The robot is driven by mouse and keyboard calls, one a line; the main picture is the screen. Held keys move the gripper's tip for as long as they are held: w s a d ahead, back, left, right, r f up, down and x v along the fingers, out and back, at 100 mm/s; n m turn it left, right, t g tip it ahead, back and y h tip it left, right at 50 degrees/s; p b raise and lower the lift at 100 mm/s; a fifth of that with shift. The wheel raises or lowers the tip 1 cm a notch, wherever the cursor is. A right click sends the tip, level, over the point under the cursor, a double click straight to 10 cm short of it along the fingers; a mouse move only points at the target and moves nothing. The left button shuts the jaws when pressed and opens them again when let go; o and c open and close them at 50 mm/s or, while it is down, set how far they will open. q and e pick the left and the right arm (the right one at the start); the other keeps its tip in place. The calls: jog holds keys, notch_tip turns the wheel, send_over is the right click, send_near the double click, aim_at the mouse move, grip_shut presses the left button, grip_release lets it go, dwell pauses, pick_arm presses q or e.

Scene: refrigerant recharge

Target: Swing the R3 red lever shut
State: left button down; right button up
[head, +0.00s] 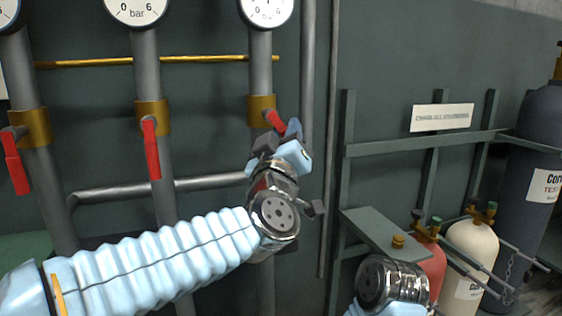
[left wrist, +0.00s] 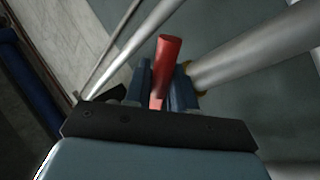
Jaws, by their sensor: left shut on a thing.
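Three vertical grey pipes carry brass valves with red levers. The left red lever (head: 15,160) and the middle red lever (head: 151,148) hang nearly straight down along their pipes. The right red lever (head: 274,119) is at the right pipe's brass valve (head: 262,110), mostly hidden behind my left gripper (head: 280,140). In the left wrist view that red lever (left wrist: 165,75) stands between the two fingers of my left gripper (left wrist: 162,88), which is shut on it. In the head view, part of my right arm shows at the bottom; its fingers are not visible.
Pressure gauges (head: 136,8) top the pipes, and a thin yellow pipe (head: 160,60) runs behind them. At the right, a green rack (head: 420,142) stands by a dark cylinder (head: 530,150), a cream cylinder (head: 470,250) and a red cylinder (head: 432,265). A grey shelf plate (head: 375,228) juts out above my right arm.

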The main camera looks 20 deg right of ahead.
pick_arm(q)
jog(key=n+t+y+b, duration=0.1)
jog(key=n, duration=0.1)
jog(key=d+n+t+y+b, duration=0.1)
jog(key=n+b, duration=0.1)
jog(key=n, duration=0.1)
jog(key=shift+r+t, duration=0.2)
jog(key=shift+t, duration=0.1)
jog(key=n+y, duration=0.1)
jog(key=n+t, duration=0.1)
jog(key=n, duration=0.1)
jog(key=r+n+y+b, duration=0.1)
jog(key=shift+d+n+y, duration=0.3)
jog(key=n+y, duration=0.1)
jog(key=n, duration=0.1)
jog(key=r+n+t+y, duration=0.1)
jog(key=n, duration=0.1)
jog(key=shift+d+y, duration=0.1)
jog(key=shift+y, duration=0.3)
jog(key=shift+r+n+t+y, duration=0.15)
jog(key=shift+r+n+y, duration=0.05)
jog(key=shift+n+y, duration=0.65)
jog(key=shift+r+n+t+y, duration=0.2)
jog(key=shift+n+y, duration=0.45)
jog(key=shift+n, duration=0.4)
jog(key=shift+r, duration=0.1)
jog(key=c, duration=1.1)
grip_release()
